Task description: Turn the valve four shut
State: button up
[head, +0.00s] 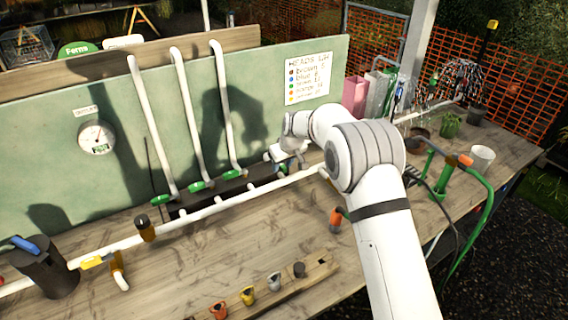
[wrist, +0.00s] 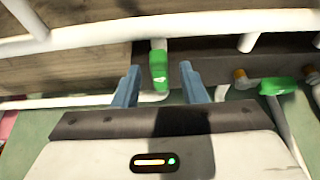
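A row of green valve handles stands along the back of the bench, with one (head: 160,200), another (head: 200,186) and a third (head: 235,174) clear in the head view. My gripper (head: 276,155) is at the right end of this row, and hides what is beneath it there. In the wrist view, my gripper (wrist: 158,72) is open, its two blue-grey fingers apart. A green handle (wrist: 158,66) shows between the fingertips, pointing up and down the picture; contact cannot be told. A neighbouring green handle (wrist: 278,86) at right lies crosswise. I see no valve numbers.
A white pipe (head: 190,218) runs along the bench in front of the handles. White risers (head: 185,115) climb the green back panel (head: 45,155). A gauge (head: 97,138) is at left. Several coloured cups (head: 247,296) sit in a wooden rack at the front.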

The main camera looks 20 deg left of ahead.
grip_shut()
dwell(0.3)
